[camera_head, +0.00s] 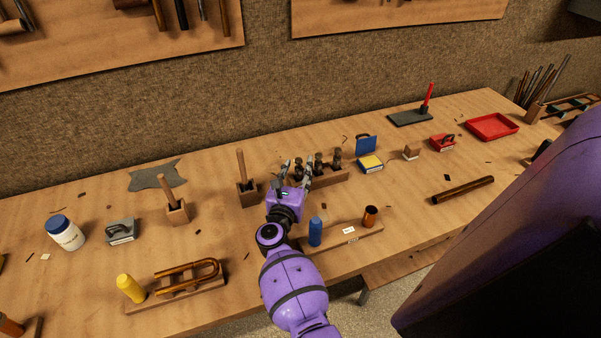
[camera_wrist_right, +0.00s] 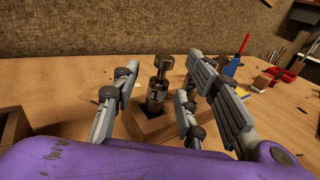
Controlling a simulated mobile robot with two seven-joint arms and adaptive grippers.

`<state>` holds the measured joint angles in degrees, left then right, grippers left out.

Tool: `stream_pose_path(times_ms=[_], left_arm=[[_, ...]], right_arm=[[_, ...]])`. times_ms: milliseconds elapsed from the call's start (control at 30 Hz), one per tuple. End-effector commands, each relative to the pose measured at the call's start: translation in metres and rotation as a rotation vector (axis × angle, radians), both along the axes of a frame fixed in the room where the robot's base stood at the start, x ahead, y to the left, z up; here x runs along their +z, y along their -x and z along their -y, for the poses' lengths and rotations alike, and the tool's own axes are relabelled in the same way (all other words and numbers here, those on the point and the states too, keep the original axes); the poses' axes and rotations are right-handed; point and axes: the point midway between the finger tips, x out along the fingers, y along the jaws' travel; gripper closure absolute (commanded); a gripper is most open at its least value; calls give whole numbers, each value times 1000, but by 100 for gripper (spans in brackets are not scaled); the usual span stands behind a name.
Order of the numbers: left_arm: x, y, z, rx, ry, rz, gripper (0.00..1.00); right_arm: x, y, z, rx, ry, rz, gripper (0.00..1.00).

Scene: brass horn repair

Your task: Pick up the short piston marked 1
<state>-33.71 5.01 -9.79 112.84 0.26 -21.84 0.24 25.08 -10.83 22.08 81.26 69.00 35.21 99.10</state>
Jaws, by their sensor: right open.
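The short piston marked 1 (camera_wrist_right: 157,92) stands upright in a wooden rack (camera_wrist_right: 152,128) in the right wrist view. It is dark metal with a knob on top and a white "1" on its side. My right gripper (camera_head: 297,172) is open, with its fingers on either side of this piston; I cannot tell whether they touch it. In the head view, more dark pistons (camera_head: 336,158) stand in the rack (camera_head: 330,179) to the right. My right fingers partly hide the neighbouring pistons in the wrist view. My left gripper is not in view.
A wooden block with an upright handle (camera_head: 248,194) stands left of the rack. A blue bottle (camera_head: 315,232) and a brown cup (camera_head: 370,216) stand in front. The bench's front left holds a curved brass tube (camera_head: 205,268).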

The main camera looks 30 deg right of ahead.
Motion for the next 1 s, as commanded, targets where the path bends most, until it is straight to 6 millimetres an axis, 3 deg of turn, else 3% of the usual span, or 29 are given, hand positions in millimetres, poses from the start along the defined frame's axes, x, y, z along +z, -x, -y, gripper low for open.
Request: stream_pose_path(times_ms=[133,400,700,1000], left_arm=[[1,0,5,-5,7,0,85],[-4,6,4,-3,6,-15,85],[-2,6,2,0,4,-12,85],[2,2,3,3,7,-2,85]], right_arm=[[1,-10,12,-1,1,1,60],[-1,-11,13,-1,0,-1,61],[-1,-11,13,-1,0,-1,100],[0,-11,13,-1,1,-1,100]])
